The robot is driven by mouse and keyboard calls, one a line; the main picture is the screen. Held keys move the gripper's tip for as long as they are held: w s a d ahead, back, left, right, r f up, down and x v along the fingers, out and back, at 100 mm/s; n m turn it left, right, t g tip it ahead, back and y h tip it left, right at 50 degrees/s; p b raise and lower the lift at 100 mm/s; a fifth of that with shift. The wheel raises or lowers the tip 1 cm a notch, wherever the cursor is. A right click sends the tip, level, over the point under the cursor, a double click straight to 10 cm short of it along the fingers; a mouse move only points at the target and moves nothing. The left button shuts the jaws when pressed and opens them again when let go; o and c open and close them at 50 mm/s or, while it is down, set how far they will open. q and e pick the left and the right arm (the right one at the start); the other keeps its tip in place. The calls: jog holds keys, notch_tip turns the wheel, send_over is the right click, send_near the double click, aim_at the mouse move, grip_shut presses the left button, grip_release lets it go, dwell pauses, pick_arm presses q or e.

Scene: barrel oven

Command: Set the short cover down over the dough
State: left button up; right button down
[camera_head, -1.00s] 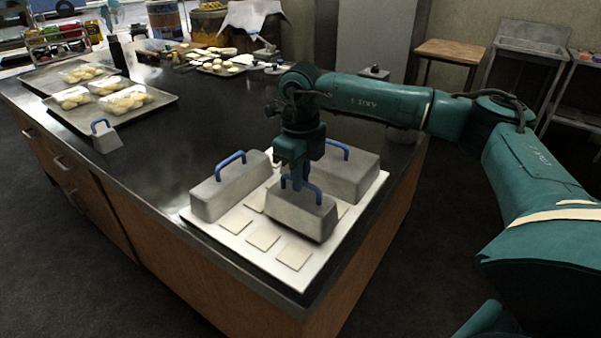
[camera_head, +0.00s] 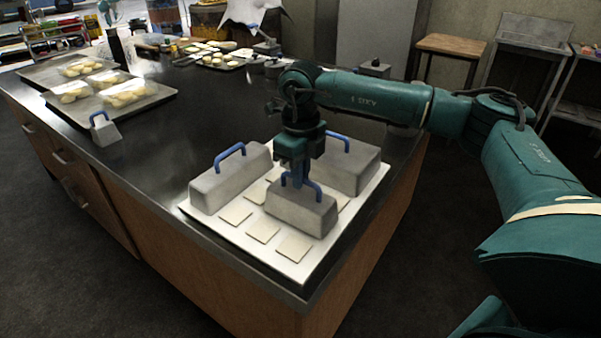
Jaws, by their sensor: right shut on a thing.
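The short cover (camera_head: 300,212) is a grey metal box with a blue handle, held level over the middle of the white tray (camera_head: 222,233). My right gripper (camera_head: 297,180) points down and is shut on its handle. The cover's lower edge is at or very near the tray; I cannot tell whether it touches. Flat pale dough squares (camera_head: 263,233) lie in front of it, with others partly hidden beside and behind it. Any dough under the cover is hidden. My left gripper is not in view.
A longer cover (camera_head: 228,182) stands left of the short cover, and another cover (camera_head: 352,170) stands close behind on the right. A small cover (camera_head: 104,131) stands at the counter's left edge. The dark counter (camera_head: 180,125) between is mostly clear.

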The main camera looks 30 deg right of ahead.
jog(key=shift+f, duration=0.35)
jog(key=c, duration=1.4)
grip_release()
